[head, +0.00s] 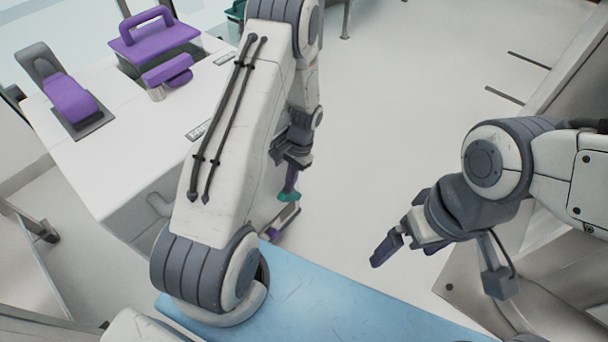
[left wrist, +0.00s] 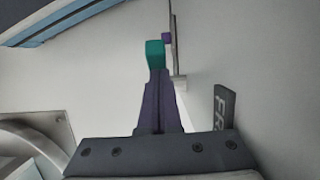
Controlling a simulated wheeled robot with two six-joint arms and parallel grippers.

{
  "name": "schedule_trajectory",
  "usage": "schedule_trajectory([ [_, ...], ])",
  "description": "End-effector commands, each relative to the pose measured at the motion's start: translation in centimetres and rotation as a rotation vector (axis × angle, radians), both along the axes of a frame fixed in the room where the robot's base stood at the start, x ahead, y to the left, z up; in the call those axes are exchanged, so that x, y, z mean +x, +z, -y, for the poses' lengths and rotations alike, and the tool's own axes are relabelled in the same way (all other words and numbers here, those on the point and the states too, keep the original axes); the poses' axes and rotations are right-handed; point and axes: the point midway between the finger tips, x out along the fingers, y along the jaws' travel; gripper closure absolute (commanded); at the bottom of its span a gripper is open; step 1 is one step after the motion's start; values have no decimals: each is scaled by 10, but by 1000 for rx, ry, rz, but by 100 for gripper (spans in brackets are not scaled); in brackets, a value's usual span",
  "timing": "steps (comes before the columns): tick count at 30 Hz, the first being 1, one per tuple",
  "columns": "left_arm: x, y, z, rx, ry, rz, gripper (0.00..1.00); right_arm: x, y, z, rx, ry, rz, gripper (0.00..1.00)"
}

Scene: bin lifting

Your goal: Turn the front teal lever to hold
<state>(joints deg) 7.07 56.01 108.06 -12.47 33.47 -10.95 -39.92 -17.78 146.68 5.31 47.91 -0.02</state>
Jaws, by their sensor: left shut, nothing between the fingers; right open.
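The teal lever piece (head: 289,197) shows just below my left gripper (head: 291,182) in the head view, at the side of the white unit. My left gripper is shut and empty, its dark purple fingers together. In the left wrist view the fingertips (left wrist: 155,75) end right at the teal piece (left wrist: 155,54); I cannot tell whether they touch it. A small purple piece (left wrist: 167,38) and a thin grey bar (left wrist: 176,55) are beside it. A dark label (left wrist: 223,108) reading "FR" is partly hidden. My right gripper (head: 384,247) is open, away from the lever.
The white unit (head: 110,165) carries a purple handle (head: 150,38), a purple lever (head: 70,98) and another purple part (head: 168,72) on top. A blue surface (head: 330,300) lies at the bottom. Open pale floor (head: 400,110) lies right of my left arm.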

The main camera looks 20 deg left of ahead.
Motion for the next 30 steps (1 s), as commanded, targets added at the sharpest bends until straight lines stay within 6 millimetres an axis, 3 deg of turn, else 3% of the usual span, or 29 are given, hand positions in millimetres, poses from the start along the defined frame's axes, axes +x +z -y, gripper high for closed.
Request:
schedule_trajectory([
  [14, -1, 2, 0, 1, 0, 1, 100, 0, 4, 0, 0, 0, 0, 0],
  [24, 15, 52, 4, 1, -1, 4, 100, 0, 22, 0, 0, 0, 0, 0],
  [30, 20, 69, 6, -1, -1, 1, 100, 0, 26, 0, 0, 0, 0, 0],
])
